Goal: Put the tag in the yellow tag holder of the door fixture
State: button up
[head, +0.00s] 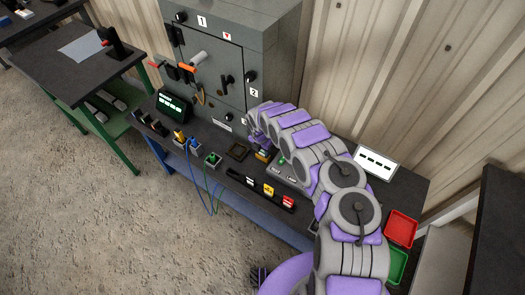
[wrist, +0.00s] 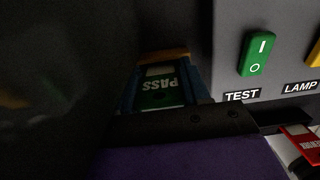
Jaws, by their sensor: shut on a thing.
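The tag (wrist: 160,88) is green and white with the word PASS, upside down in the wrist view. It sits between blue side pieces just beyond the dark front edge of my gripper. My gripper (head: 262,146) is shut on the tag, low over the bench beside the cabinet. A yellow-orange strip (wrist: 165,56) lies at the tag's far edge; I cannot tell whether it is the tag holder or whether the tag touches it. In the head view my arm hides much of this spot. The grey cabinet's door (head: 213,75) looks shut.
A grey box with a green TEST switch (wrist: 258,54) stands close to my gripper. A dark rack (head: 260,189) with white, yellow and red tags lies at the bench front. Red (head: 401,228) and green trays are at the right. Blue and green sockets with cables sit to the left.

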jog(key=shift+d, duration=0.15)
jog(key=o, duration=1.1)
jog(key=shift+r, duration=0.15)
jog(key=r+p, duration=0.1)
jog(key=r, duration=0.3)
jog(key=r+p, duration=0.1)
jog(key=r, duration=0.2)
jog(key=s+r+p, duration=0.1)
jog(key=r, duration=0.3)
jog(key=shift+s+a+r, duration=0.1)
jog(key=shift+a+r, duration=0.25)
jog(key=shift+a, duration=0.05)
